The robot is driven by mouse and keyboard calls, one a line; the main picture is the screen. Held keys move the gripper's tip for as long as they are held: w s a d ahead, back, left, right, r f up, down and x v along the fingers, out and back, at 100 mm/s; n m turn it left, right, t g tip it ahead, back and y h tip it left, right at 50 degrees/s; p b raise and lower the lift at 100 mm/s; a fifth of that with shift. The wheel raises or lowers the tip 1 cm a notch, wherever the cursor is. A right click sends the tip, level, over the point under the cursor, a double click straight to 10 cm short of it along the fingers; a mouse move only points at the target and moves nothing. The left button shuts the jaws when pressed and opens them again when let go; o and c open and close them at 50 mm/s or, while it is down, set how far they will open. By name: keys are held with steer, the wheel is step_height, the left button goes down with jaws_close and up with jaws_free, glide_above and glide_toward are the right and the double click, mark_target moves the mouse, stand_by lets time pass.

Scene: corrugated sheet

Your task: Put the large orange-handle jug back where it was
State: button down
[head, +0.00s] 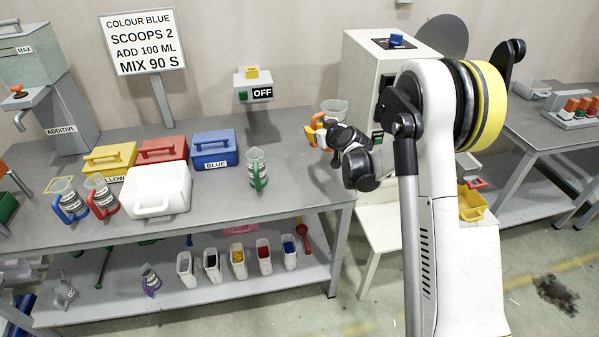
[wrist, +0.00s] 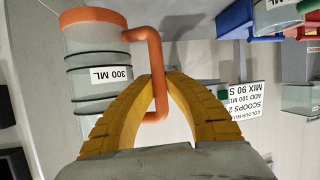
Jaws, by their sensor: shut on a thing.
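The large jug (head: 334,106) is clear with an orange handle (head: 314,124); in the head view it is over the right end of the grey table, its lower part hidden by my gripper. In the wrist view, which is upside down, the jug (wrist: 95,48) has a 300 ML label, dark bands and an orange band at its base. My gripper (wrist: 160,84) is shut on the orange handle (wrist: 154,65); its yellow fingers show on both sides of it. I cannot tell whether the jug touches the table. A yellow outline (head: 58,183) is marked on the tabletop at left.
A blue-handled jug (head: 68,198), a red-handled jug (head: 97,193) and a green-handled jug (head: 256,168) stand on the table (head: 215,212). A white box (head: 158,187) and coloured boxes stand between them. A white machine (head: 365,75) is beside my arm. The table right of the green-handled jug looks clear.

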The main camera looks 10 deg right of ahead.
steer(key=s+a+f+b, duration=0.4)
steer(key=a+f, duration=0.5)
steer(key=f, duration=0.1)
steer(key=shift+s+b, duration=0.25)
steer(key=shift+b, duration=0.1)
steer(key=c, duration=1.6)
jaws_free()
steer(key=shift+f, duration=0.1)
steer(key=shift+c, duration=0.2)
steer(key=shift+o, duration=0.8)
